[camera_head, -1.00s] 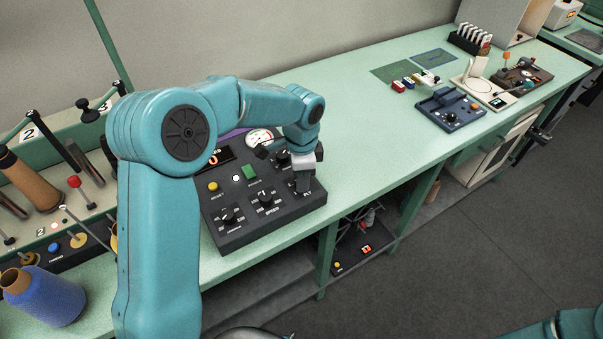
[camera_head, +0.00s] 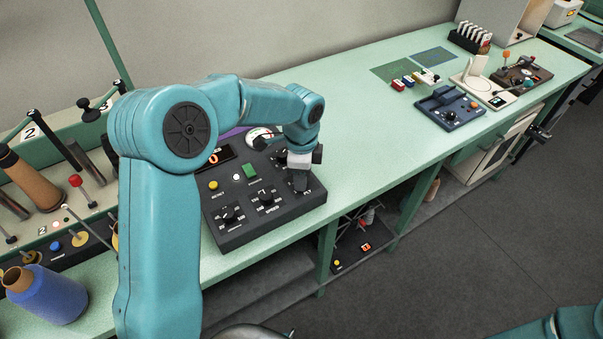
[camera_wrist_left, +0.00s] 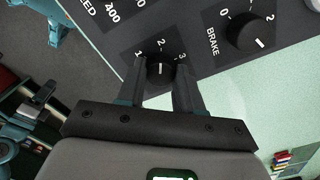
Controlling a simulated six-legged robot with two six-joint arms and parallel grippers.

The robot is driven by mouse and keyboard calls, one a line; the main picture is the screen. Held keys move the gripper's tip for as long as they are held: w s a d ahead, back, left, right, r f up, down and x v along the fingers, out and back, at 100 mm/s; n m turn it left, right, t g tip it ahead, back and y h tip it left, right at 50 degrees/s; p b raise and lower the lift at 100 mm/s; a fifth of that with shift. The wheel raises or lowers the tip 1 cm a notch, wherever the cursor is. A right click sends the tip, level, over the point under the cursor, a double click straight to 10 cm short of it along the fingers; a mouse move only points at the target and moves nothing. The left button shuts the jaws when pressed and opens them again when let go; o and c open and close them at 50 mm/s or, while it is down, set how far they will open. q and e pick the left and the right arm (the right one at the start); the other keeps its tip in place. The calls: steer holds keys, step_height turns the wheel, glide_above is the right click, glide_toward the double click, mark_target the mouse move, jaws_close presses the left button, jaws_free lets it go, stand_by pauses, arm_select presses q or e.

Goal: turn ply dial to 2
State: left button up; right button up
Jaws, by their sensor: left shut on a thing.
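The ply dial (camera_wrist_left: 160,70) is a small black knob on a dark control panel (camera_head: 240,236). Its scale reads 1, 2 and 3 in the left wrist view. My left gripper (camera_wrist_left: 161,76) is shut on the dial, with one finger on each side of the knob. The white line on the knob lies roughly in line with the 2; its exact setting is hard to tell. In the head view my left gripper (camera_head: 300,181) points down at the panel's right end and hides the dial.
The brake dial (camera_wrist_left: 250,35) is beside the ply dial. The speed dial (camera_head: 265,198), a green button (camera_head: 249,171) and a gauge (camera_head: 259,138) share the panel. A blue yarn cone (camera_head: 46,295) stands at left.

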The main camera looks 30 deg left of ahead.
arm_select(q)
steer(key=o, duration=1)
steer(key=shift+r, duration=0.1)
step_height(320, 180, up, 16)
steer(key=shift+r, duration=0.15)
steer(key=shift+s, duration=0.15)
